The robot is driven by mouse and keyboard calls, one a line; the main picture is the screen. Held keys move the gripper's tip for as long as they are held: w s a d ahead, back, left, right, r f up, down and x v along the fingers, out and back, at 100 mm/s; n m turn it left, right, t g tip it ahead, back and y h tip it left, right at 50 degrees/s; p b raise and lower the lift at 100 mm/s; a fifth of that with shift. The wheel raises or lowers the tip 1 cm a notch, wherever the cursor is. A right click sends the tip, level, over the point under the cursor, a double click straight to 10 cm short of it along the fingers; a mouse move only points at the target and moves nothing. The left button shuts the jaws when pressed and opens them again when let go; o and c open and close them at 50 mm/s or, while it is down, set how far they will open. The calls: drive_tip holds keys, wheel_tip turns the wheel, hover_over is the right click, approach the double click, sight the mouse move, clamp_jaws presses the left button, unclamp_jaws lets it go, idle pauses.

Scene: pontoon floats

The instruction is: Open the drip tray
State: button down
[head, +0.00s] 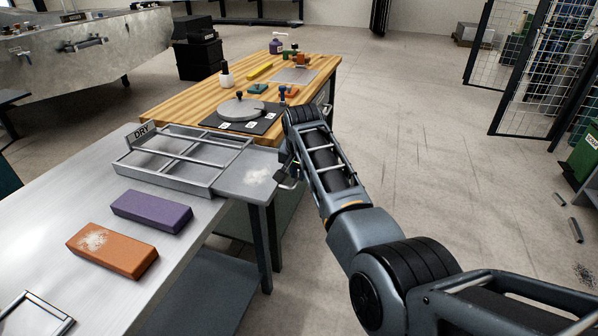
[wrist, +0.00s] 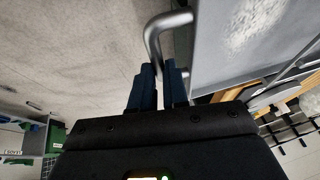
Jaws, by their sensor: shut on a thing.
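The drip tray (head: 250,180) is a flat grey metal panel with a whitish stain, showing beyond the right end of the rack marked DRY. It fills the upper right of the wrist view (wrist: 235,45). Its bent bar handle (wrist: 158,27) is at its outer edge and also shows in the head view (head: 289,184). My gripper (wrist: 160,72) is shut on the handle, with a dark finger on either side of the bar. In the head view my gripper (head: 288,168) is at the tray's right edge, partly hidden by my own arm.
The wire rack (head: 185,160) stands on the steel bench (head: 95,200), with a purple block (head: 152,211) and an orange block (head: 112,248) nearer. A wooden table (head: 175,103) with tools stands behind. Open concrete floor (head: 425,130) lies to the right.

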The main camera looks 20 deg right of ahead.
drive_tip(key=c, duration=1.1)
unclamp_jaws()
drive_tip(key=shift+v, duration=3.9)
